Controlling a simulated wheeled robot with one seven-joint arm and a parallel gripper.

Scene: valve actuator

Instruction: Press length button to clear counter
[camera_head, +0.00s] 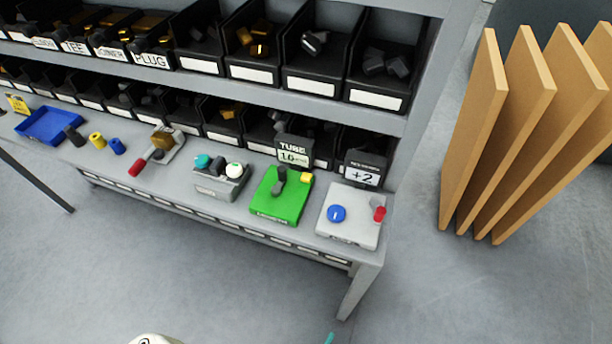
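A green box (280,196) stands on the workbench, with a dark grey lever or fitting (280,181) and a yellow button-like block (306,178) on top. Its front label is too small to read surely. Behind it, a display (293,153) reads "TUBE" and about "1.0". To the right, a white box (345,228) carries a blue round knob (337,214) and a red part (379,214); a display behind it (363,171) reads "+2". To the left, a grey box (217,185) has a teal and a white round button. I cannot tell which is the length button. My gripper is not recognisable.
Further left are a red-handled valve (151,157), yellow and blue cylinders, and a blue tray (48,124). Black bins fill the shelves behind. Tan boards (475,130) stand at the right. The floor before the bench (220,285) is clear. A white part and a teal tip show at the bottom edge.

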